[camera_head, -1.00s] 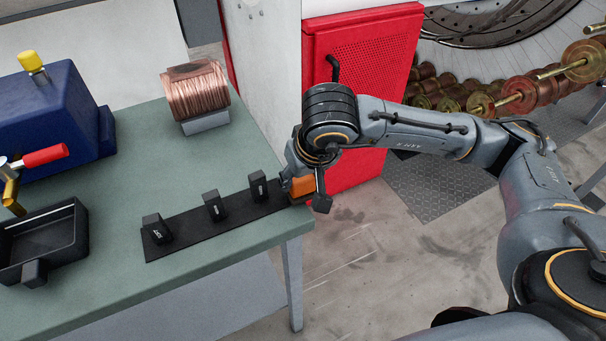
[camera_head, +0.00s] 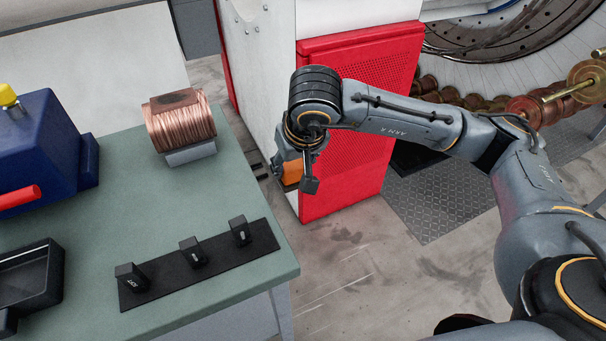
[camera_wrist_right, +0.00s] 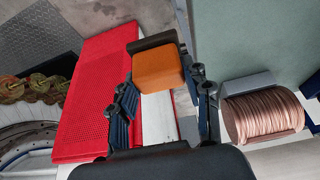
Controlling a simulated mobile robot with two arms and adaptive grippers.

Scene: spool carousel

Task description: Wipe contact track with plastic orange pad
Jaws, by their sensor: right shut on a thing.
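My right gripper (camera_head: 297,180) is shut on the orange pad (camera_head: 291,172), a small block with a dark backing. It holds the pad in the air beyond the table's right edge, in front of the red cabinet. In the right wrist view the pad (camera_wrist_right: 158,72) sits between the two blue-black fingers. A large round wheel with a dark, worn ring (camera_head: 500,32) shows at the upper right; I cannot tell whether this ring is the contact track. My left gripper is not in view.
The green table (camera_head: 238,185) carries a black strip with several labelled blocks (camera_head: 193,255), a copper wire spool (camera_head: 180,122), a blue box (camera_head: 35,150) and a black tray (camera_head: 30,280). The red cabinet (camera_head: 345,190) stands close behind my gripper. Copper and brass spools (camera_head: 525,108) line the wheel.

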